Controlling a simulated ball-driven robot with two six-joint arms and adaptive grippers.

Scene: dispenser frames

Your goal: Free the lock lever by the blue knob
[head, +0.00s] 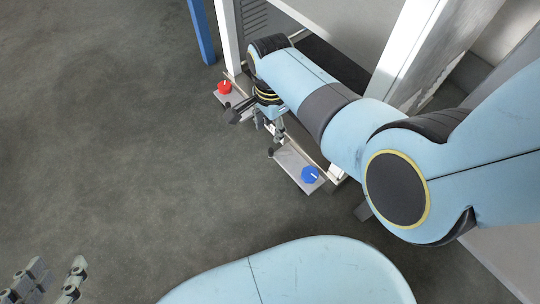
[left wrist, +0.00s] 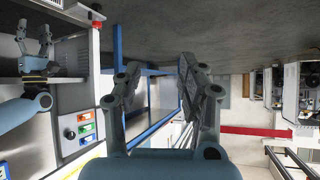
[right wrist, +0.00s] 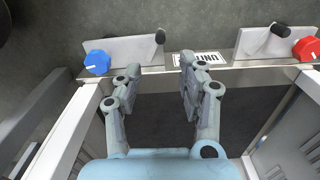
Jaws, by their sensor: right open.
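The blue knob (head: 311,174) sits on a small grey plate (head: 294,160) at the frame's front edge. It also shows in the right wrist view (right wrist: 97,61). A black-tipped lever (right wrist: 160,36) stands at the other end of that plate. My right gripper (right wrist: 158,77) is open and empty, its fingers between the blue-knob plate and the red-knob plate, apart from the blue knob. In the head view my right gripper (head: 272,124) is partly hidden by its own arm. My left gripper (head: 52,284) is open and empty over bare floor.
A red knob (right wrist: 306,49) on a second plate has its own black lever (right wrist: 280,29). A printed label (right wrist: 208,58) lies between the plates. White posts (head: 228,38) and a blue post (head: 201,30) stand behind. The floor at left (head: 110,120) is clear.

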